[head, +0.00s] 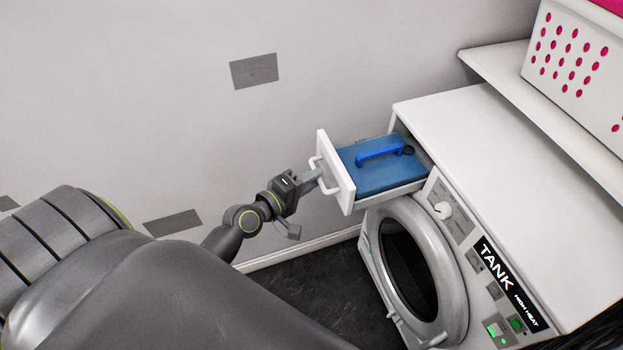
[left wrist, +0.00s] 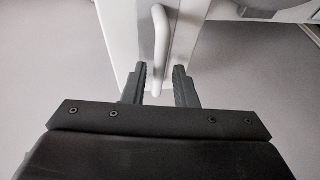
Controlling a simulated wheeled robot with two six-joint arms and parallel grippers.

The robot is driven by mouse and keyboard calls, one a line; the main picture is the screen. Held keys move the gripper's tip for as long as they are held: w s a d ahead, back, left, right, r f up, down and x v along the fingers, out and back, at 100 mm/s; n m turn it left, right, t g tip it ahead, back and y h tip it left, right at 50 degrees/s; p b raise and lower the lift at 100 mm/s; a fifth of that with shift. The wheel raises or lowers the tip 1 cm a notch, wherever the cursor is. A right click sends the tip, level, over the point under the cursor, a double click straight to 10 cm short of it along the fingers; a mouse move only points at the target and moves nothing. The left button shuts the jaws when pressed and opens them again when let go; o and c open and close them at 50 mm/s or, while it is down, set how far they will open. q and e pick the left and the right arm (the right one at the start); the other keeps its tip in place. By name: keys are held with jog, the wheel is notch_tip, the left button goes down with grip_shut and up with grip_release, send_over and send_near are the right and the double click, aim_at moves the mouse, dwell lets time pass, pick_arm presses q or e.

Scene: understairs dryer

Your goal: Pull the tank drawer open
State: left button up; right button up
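The tank drawer (head: 336,172) at the top left of the white dryer stands pulled out, with a blue tank (head: 376,168) inside it. The tank has a bright blue handle and a dark round cap. The drawer's white front has a bar handle (head: 316,168), which also shows in the left wrist view (left wrist: 160,40). My left gripper (head: 314,177) is at this handle. In the left wrist view its two fingers (left wrist: 160,82) stand apart, one on each side of the handle's lower end, with small gaps visible. My right gripper is not in view.
The dryer's round door (head: 424,262) is below the drawer, beside a control panel labelled TANK (head: 495,262). A shelf (head: 545,105) holds a white basket with pink holes (head: 570,50). A grey wall (head: 180,100) stands behind; dark floor (head: 325,290) is clear below the drawer.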

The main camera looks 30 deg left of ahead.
pick_arm(q)
jog(key=shift+o, duration=0.5)
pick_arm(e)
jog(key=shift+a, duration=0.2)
